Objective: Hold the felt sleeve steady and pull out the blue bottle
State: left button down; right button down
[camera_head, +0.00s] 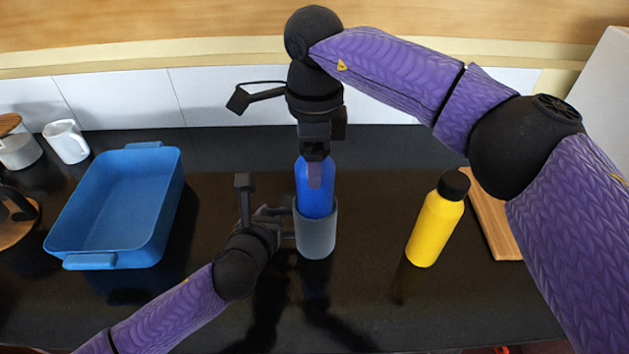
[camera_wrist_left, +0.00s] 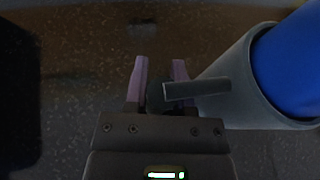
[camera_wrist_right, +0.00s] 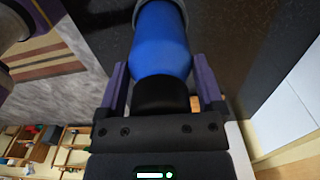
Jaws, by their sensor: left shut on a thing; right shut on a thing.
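The blue bottle (camera_head: 313,200) stands upright in the grey felt sleeve (camera_head: 315,238), its lower part hidden inside. The sleeve is on the dark countertop. My right gripper (camera_head: 314,168) comes from above and is shut on the bottle's top. In the right wrist view the fingers flank the blue bottle (camera_wrist_right: 160,45) near its black cap (camera_wrist_right: 161,97). My left gripper (camera_head: 284,222) is at the sleeve's left side, shut on its side tab. In the left wrist view a grey tab (camera_wrist_left: 195,90) runs from the sleeve (camera_wrist_left: 238,95) to between the fingers (camera_wrist_left: 160,75).
A yellow bottle (camera_head: 436,225) with a black cap stands to the right, beside a wooden board (camera_head: 494,222). An empty blue tray (camera_head: 100,227) lies to the left. A white mug (camera_head: 67,142) is at the back left. A tiled wall (camera_head: 120,98) is behind.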

notch_tip(320, 180, up, 10)
jog(key=shift+r, duration=0.2)
pick_arm(q)
jog(key=shift+c, duration=1.9)
grip_release()
jog(key=v, duration=1.2)
jog(key=shift+r, duration=0.1)
